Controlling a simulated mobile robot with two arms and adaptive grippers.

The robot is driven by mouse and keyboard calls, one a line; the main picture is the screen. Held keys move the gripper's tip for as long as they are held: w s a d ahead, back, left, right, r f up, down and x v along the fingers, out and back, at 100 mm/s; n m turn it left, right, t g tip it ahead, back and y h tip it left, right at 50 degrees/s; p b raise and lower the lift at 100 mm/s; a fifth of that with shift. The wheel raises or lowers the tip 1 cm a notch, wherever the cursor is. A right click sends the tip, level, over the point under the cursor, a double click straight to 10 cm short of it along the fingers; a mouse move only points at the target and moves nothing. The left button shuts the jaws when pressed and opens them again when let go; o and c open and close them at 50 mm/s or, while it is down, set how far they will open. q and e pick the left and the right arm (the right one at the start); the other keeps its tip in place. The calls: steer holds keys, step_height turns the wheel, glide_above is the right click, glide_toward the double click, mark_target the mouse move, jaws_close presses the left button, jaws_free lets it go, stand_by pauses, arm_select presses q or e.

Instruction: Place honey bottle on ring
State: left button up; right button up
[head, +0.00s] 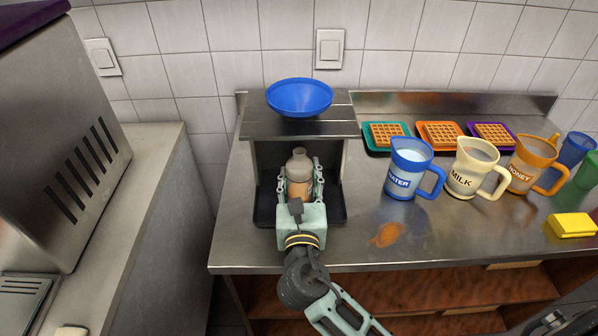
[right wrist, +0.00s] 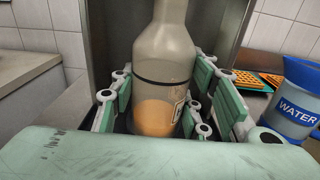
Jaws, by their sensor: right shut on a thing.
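The bottle (head: 299,166), beige with orange contents in its lower part, stands upright inside the metal stand (head: 297,125), above or on its dark tray (head: 265,208). My right gripper (head: 300,172) is shut on it, with fingers on both sides. In the right wrist view the bottle (right wrist: 160,80) fills the middle between the green finger pads. A dark band circles it at mid-height; I cannot tell whether this is a ring or part of the bottle. The bottle's base is hidden behind the gripper.
A blue bowl (head: 299,97) sits on the stand's top. Right of the stand are WATER (head: 408,172), MILK (head: 473,170) and HONEY (head: 527,166) jugs. Waffles on trays (head: 384,134) lie behind. An orange spill (head: 386,235) and a yellow sponge (head: 571,224) lie on the counter.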

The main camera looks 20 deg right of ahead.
steer(key=x, duration=0.4)
steer(key=shift+w+d+f, duration=0.15)
steer(key=shift+w, duration=0.2)
step_height(320, 180, down, 3)
arm_select(q)
steer(key=shift+s, duration=0.15)
arm_select(e)
steer(key=shift+f, duration=0.1)
steer(key=o, duration=1.3)
steer(key=shift+f, duration=0.15)
